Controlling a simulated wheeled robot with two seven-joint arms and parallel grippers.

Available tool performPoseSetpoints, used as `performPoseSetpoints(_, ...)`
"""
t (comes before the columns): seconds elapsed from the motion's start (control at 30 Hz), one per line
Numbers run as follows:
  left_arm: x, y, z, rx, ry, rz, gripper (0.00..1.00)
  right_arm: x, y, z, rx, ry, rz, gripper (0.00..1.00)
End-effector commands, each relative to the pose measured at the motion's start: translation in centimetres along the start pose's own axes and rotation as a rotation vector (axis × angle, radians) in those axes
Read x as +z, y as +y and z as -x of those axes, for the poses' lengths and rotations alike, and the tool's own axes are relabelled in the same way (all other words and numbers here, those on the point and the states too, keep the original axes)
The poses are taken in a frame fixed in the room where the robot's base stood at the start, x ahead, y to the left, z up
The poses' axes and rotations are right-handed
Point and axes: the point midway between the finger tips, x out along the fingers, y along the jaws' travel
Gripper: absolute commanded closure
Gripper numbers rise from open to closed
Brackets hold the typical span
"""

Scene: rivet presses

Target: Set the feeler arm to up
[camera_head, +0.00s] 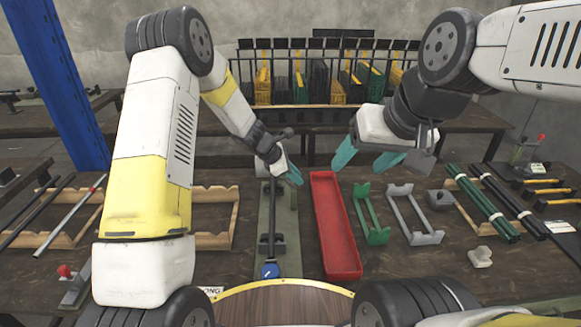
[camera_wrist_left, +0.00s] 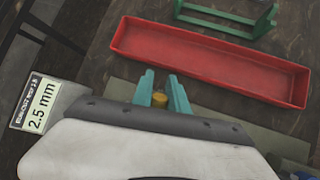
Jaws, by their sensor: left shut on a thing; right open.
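A grey-green base plate (camera_head: 288,235) lies on the bench in front of me. A dark rod with a blue knob (camera_head: 270,270) at its near end runs along it. My left gripper (camera_head: 294,177) is over the far end of this plate. In the left wrist view its teal fingers (camera_wrist_left: 162,100) are shut on a small brass-coloured knob (camera_wrist_left: 159,100). I cannot tell how this knob joins the feeler arm, or the arm's position; my gripper and wrist hide that part. My right gripper (camera_head: 364,156) is open and empty, above the bench beyond the red tray.
A long red tray (camera_head: 353,262) lies just right of the plate. Green (camera_head: 378,236) and grey (camera_head: 432,238) cradles stand further right, by dark rods (camera_head: 512,205). A wooden cradle (camera_head: 234,220) is on the left. A "2.5 mm" label (camera_wrist_left: 42,105) shows in the wrist view.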

Motion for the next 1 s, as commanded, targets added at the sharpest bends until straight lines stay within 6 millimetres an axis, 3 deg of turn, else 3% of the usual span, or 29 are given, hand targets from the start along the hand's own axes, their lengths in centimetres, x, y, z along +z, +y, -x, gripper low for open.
performPoseSetpoints(0.5, 1.2, -0.3, -1.4, 0.001, 0.344, -0.100, 1.00, 0.0, 0.0, 0.0, 0.000, 0.000, 0.000, 0.36)
performPoseSetpoints(1.0, 1.1, -0.4, -1.8, 0.001, 0.432, -0.116, 1.00, 0.0, 0.0, 0.0, 0.000, 0.000, 0.000, 0.36)
